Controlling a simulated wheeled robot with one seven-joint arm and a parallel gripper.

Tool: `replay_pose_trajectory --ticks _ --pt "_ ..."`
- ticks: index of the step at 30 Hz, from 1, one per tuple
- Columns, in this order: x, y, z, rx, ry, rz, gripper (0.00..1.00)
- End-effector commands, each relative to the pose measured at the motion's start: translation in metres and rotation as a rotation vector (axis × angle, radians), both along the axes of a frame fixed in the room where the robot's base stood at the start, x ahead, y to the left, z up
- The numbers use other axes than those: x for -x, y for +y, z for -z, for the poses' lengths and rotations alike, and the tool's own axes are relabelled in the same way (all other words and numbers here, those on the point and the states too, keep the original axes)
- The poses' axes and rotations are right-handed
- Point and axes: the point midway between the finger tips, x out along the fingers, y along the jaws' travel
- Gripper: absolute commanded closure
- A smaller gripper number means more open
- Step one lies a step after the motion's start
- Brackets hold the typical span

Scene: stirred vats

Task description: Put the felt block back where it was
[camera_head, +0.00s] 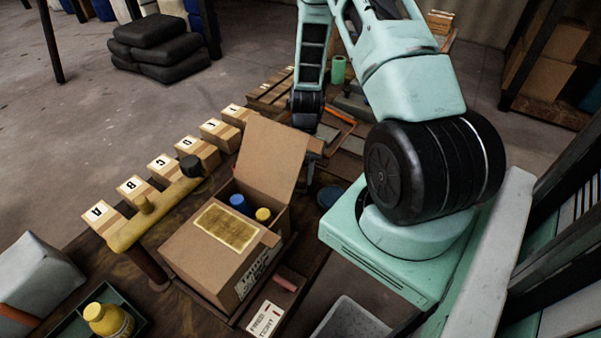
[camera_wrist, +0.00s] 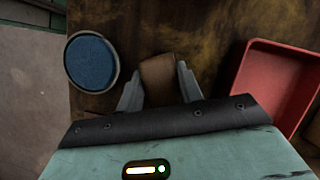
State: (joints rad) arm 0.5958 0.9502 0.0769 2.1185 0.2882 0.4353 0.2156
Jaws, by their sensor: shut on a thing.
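In the wrist view, my gripper (camera_wrist: 160,72) is shut on a small brown block (camera_wrist: 161,82), which I take to be the felt block. One finger is on each side of it, over a dark stained wooden surface. I cannot tell whether the block touches that surface. In the head view, my arm reaches down behind the open carton's raised flap, and the block and fingertips are hidden there.
A round blue-topped dish (camera_wrist: 91,62) lies left of the block and a red tray (camera_wrist: 272,82) right of it. The open carton (camera_head: 215,262) holds blue and yellow-lidded things. Lettered boxes (camera_head: 164,168) line the table's far edge. A yellow bottle (camera_head: 108,320) stands front left.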

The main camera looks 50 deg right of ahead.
Motion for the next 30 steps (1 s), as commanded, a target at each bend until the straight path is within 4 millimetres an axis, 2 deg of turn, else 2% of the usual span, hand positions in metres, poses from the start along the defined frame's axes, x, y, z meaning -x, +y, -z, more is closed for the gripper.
replay_pose_trajectory --ticks 15,16,18,26,30 --pt "0.000 0.000 0.009 0.000 0.000 0.000 0.82" --pt "0.000 0.000 0.008 0.000 0.000 0.000 0.56" --pt "0.000 0.000 0.007 0.000 0.000 0.000 0.42" --pt "0.000 0.000 0.007 0.000 0.000 0.000 0.42" --pt "0.000 0.000 -0.005 0.001 -0.001 0.000 0.42"
